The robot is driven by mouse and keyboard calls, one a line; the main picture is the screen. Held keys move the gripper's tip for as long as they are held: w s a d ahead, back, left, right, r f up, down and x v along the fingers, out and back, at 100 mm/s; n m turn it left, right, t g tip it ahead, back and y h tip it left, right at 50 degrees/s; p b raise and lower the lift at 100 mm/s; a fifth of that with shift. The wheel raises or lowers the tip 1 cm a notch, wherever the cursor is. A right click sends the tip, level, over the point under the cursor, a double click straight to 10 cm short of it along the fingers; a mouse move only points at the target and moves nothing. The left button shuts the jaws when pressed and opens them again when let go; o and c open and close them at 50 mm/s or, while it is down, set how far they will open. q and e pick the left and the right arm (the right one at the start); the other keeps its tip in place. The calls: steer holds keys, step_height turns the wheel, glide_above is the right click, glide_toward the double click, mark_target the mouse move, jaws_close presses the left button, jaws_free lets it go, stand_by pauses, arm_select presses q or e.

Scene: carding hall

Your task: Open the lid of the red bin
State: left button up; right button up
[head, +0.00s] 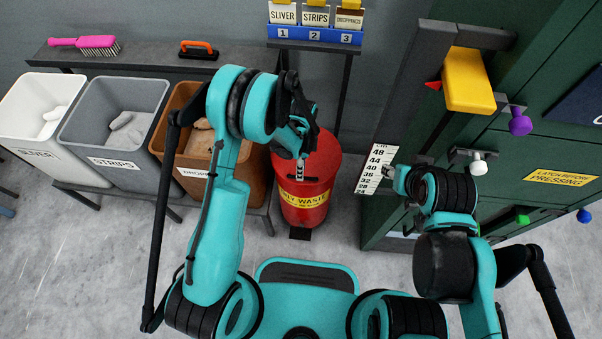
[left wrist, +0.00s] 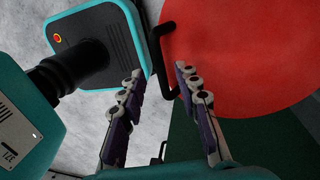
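The red bin (head: 303,205) stands on the floor in the middle of the head view, with a yellow label reading partly "WASTE". Its round red lid (head: 322,160) looks shut; it fills much of the left wrist view (left wrist: 250,60). A black bar-shaped handle (left wrist: 165,85) sticks out at the lid's edge. My left gripper (head: 300,165) is over the bin and hides part of the lid. In the left wrist view its fingers (left wrist: 160,72) are apart, with the handle appearing between them; contact cannot be told. My right gripper (head: 388,173) is right of the bin, its fingers unclear.
White (head: 30,125), grey (head: 112,115) and brown (head: 215,150) bins stand left of the red bin. A green machine (head: 555,140) with coloured knobs stands at the right. A shelf (head: 140,57) holds a pink brush (head: 85,43). Grey floor shows around the red bin.

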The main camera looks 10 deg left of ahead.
arm_select(q)
steer(key=shift+s+f, duration=0.25)
steer(key=shift+f, duration=0.85)
jaws_close()
steer(key=shift+r, duration=0.15)
